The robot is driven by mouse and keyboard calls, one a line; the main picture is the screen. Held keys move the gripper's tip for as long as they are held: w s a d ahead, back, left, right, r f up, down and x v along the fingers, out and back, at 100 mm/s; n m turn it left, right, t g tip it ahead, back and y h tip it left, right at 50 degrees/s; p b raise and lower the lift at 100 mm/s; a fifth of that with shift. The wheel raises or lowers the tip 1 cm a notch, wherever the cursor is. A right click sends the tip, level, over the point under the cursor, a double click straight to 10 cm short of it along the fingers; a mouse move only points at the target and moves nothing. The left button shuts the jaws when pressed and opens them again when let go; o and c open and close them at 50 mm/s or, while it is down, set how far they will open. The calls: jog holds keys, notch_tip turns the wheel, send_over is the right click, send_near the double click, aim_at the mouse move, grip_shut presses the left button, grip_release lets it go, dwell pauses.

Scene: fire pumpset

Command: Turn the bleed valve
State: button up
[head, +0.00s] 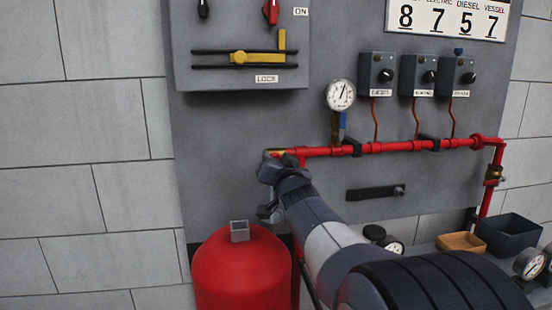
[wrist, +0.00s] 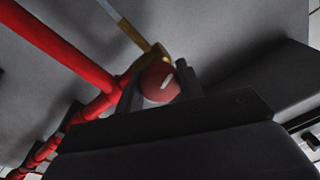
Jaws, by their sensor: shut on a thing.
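A round red knob (wrist: 161,84) with a white mark sits on a brass fitting (wrist: 150,62) in the wrist view. I take it to be the bleed valve; no label on it is readable. My gripper (wrist: 158,90) is shut on the knob, with one dark finger on each side. In the head view my gripper (head: 272,168) is at the left end of the red pipe (head: 400,148), just below a bit of brass (head: 274,153). My gripper and arm hide the knob there.
A red tank (head: 243,270) with a grey block on top stands below my gripper. A gauge (head: 340,95) with a blue-handled fitting and several switch boxes (head: 376,75) are above the pipe. A grey lock box (head: 240,45) hangs upper left. Bins (head: 509,235) stand lower right.

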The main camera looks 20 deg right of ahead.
jog(key=n+p, duration=0.1)
jog(key=n, duration=0.5)
jog(key=shift+r+y+p, duration=0.1)
jog(key=shift+y+p, duration=0.25)
jog(key=shift+y, duration=0.05)
jog(key=shift+n, duration=0.4)
jog(key=o, duration=1)
jog(key=shift+s, duration=0.1)
jog(key=s, duration=0.3)
jog(key=s+a+p, duration=0.1)
jog(key=s, duration=0.3)
jog(key=s+f, duration=0.1)
jog(key=s, duration=0.2)
jog(key=shift+s+a, duration=0.2)
jog(key=shift+w, duration=0.15)
